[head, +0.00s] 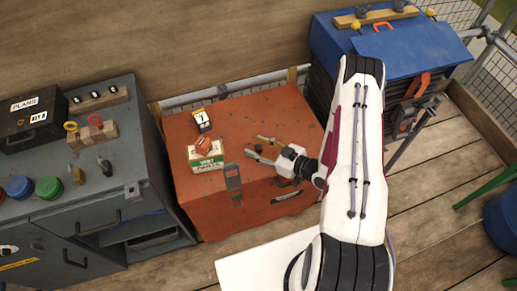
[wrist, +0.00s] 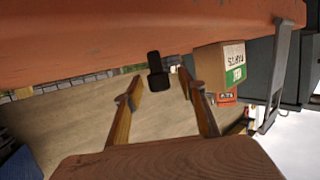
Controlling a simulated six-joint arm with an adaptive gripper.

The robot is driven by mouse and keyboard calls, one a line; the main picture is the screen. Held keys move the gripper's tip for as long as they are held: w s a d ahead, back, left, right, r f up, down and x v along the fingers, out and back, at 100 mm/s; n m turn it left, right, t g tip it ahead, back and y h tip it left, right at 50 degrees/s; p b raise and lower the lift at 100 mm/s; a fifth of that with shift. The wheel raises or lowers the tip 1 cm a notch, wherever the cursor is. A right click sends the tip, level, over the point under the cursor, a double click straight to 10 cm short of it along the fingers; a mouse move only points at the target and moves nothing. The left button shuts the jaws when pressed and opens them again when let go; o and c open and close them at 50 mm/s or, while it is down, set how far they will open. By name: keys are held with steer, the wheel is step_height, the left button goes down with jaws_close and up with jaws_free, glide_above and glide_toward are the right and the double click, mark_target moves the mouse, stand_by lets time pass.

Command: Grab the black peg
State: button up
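My gripper (head: 258,147) is open over the orange chest (head: 259,110), with its fingers pointing left. In the wrist view, which looks upside down, my two fingers (wrist: 159,76) are spread. A small black peg-like object (wrist: 159,80) shows between the fingertips, apart from both. I cannot tell how far beyond the tips it is. It appears to match the small black block with a pale and yellow label (head: 202,120) on the chest's back left. No other black peg is clear on the chest.
The parts box is right of the black object in the wrist view (wrist: 220,66). A grey cabinet (head: 120,205) stands left, a blue-lidded box (head: 410,48) right.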

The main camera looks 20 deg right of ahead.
mark_target(259, 146)
stand_by(0.4)
steer(key=c, duration=0.9)
steer(key=shift+r, duration=0.1)
steer(key=shift+r, duration=4.9)
